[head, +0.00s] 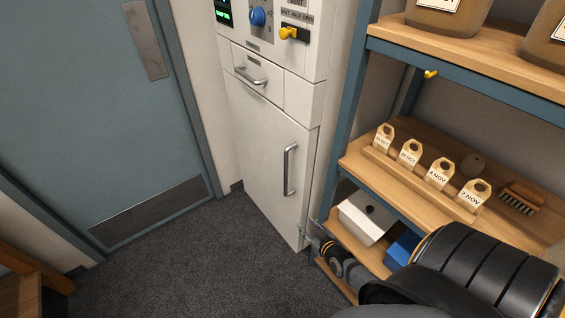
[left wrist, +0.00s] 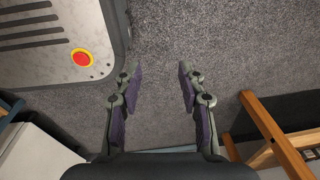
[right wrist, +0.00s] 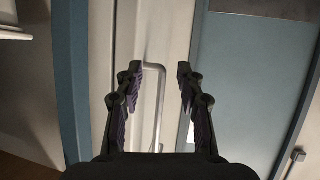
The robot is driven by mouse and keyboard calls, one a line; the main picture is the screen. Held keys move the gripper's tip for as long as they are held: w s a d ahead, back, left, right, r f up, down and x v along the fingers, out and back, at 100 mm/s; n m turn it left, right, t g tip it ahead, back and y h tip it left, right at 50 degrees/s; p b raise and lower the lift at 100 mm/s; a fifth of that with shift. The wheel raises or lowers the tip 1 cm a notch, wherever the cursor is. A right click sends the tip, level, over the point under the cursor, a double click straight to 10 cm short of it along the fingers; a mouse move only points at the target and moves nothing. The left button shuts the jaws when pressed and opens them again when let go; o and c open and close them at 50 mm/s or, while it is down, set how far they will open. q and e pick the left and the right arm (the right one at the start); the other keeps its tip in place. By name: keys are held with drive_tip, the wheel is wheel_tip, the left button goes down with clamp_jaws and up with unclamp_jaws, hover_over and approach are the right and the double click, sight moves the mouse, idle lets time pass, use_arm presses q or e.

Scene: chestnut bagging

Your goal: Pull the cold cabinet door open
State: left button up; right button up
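The cold cabinet door (head: 258,150) is a plain white panel low on the white cabinet, and it looks shut. Its upright metal bar handle (head: 288,170) is near the door's right edge. My right gripper (head: 309,228) is beside the cabinet's lower right corner, apart from the handle. In the right wrist view my right gripper (right wrist: 160,67) is open and empty, and the handle (right wrist: 161,95) shows beyond and between its fingers. My left gripper (left wrist: 158,67) is open and empty above the grey carpet in the left wrist view; it does not show in the head view.
A wooden shelf unit (head: 345,160) with blue posts stands close right of the cabinet, beside my right arm. It holds tagged items, a brush (head: 520,198) and a white box (head: 360,220). Carpet (head: 200,265) in front is clear. A blue-grey door (head: 95,110) is at left.

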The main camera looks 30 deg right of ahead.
sight(287, 165)
drive_tip(key=w+r+t, duration=0.2)
drive_tip(key=w+r, duration=0.1)
drive_tip(key=r, duration=0.7)
drive_tip(key=w+r+t, duration=0.3)
drive_tip(key=r, duration=0.6)
drive_tip(key=shift+m+h, duration=0.3)
drive_tip(key=shift+m, duration=0.1)
drive_tip(key=w, duration=0.3)
drive_tip(key=w+b, duration=0.1)
drive_tip(key=w, duration=0.2)
drive_tip(key=w+b, duration=0.1)
drive_tip(key=w, duration=0.2)
drive_tip(key=shift+w+d+f, duration=0.25)
drive_tip(key=shift+w+d, duration=0.1)
drive_tip(key=shift+w, duration=0.05)
drive_tip(key=shift+w+r, duration=0.15)
drive_tip(key=shift+w, duration=0.3)
use_arm(q)
drive_tip(key=shift+w+a+f, duration=0.1)
drive_tip(key=shift+w+f, duration=0.1)
drive_tip(key=shift+f, duration=0.3)
drive_tip(key=shift+w+a+f, duration=0.1)
drive_tip(key=shift+w+f, duration=0.05)
drive_tip(key=shift+f, duration=0.3)
use_arm(e)
drive_tip(key=shift+c, duration=0.3)
clamp_jaws()
